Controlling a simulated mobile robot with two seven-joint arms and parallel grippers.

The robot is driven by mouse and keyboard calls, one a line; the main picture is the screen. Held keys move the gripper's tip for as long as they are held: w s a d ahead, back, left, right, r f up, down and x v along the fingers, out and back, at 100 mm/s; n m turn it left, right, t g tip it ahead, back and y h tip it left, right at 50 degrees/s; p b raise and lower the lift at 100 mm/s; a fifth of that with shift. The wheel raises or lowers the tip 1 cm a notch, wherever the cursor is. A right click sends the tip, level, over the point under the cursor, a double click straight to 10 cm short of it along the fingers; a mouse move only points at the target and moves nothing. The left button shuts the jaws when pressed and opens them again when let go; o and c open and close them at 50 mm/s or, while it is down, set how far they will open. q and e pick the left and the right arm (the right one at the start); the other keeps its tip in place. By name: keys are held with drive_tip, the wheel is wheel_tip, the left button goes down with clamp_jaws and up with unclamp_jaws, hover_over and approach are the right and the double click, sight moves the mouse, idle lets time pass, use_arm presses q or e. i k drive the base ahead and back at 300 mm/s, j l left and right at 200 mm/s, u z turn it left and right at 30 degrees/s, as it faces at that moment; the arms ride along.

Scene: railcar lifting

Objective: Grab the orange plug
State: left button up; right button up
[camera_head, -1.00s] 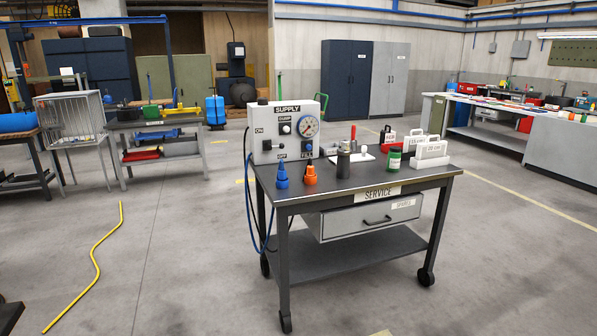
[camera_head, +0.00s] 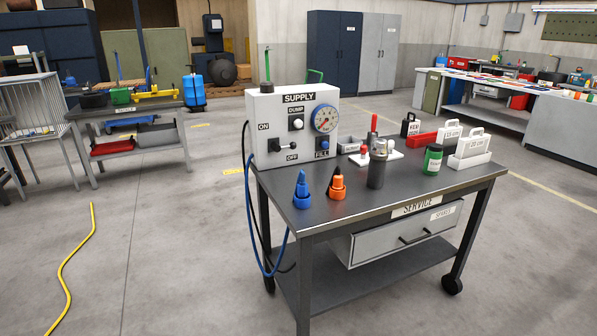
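The orange plug (camera_head: 337,187) stands upright on the dark top of the service cart (camera_head: 420,185), near its front left edge. Neither of my grippers shows in the head view.
Right of the orange plug stand a dark cylinder (camera_head: 377,166), a green jar (camera_head: 433,159) and white labelled blocks (camera_head: 472,148). Blue and black hoses hang at the cart's left side. A yellow hose (camera_head: 64,270) lies on the left floor. The floor before the cart is clear.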

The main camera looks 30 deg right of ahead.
sight(337, 185)
drive_tip(key=i+z, duration=0.15)
drive_tip(key=i, duration=0.35)
drive_tip(key=i+j+z, duration=0.2)
drive_tip(key=i, duration=0.25)
drive_tip(key=i+j+z, duration=0.15)
drive_tip(key=i, duration=0.3)
